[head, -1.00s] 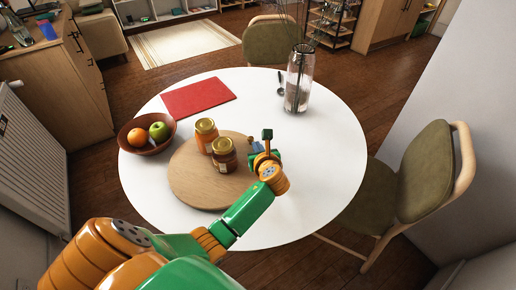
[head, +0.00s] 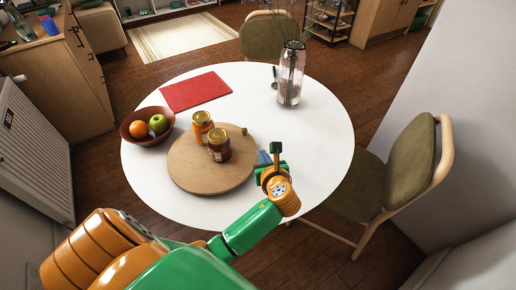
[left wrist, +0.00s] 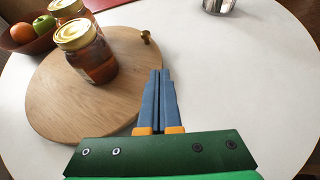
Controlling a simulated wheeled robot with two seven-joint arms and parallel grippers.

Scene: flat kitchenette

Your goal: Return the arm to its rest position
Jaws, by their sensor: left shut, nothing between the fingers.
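My left gripper (head: 265,158) is over the near right part of the white round table (head: 310,130), by the right edge of the round wooden board (head: 190,176). In the left wrist view its blue fingers (left wrist: 158,100) are together with nothing between them. Two jars with gold lids, an orange one (head: 202,128) and a darker one (head: 219,146), stand upright on the board, to the left of the gripper and apart from it. My right gripper is in neither view.
A bowl (head: 148,128) with fruit stands at the table's left. A red mat (head: 196,91) lies at the back. A glass vase (head: 291,75) with stems stands at the back right, beside a spoon (head: 275,77). A chair (head: 400,175) is to the right.

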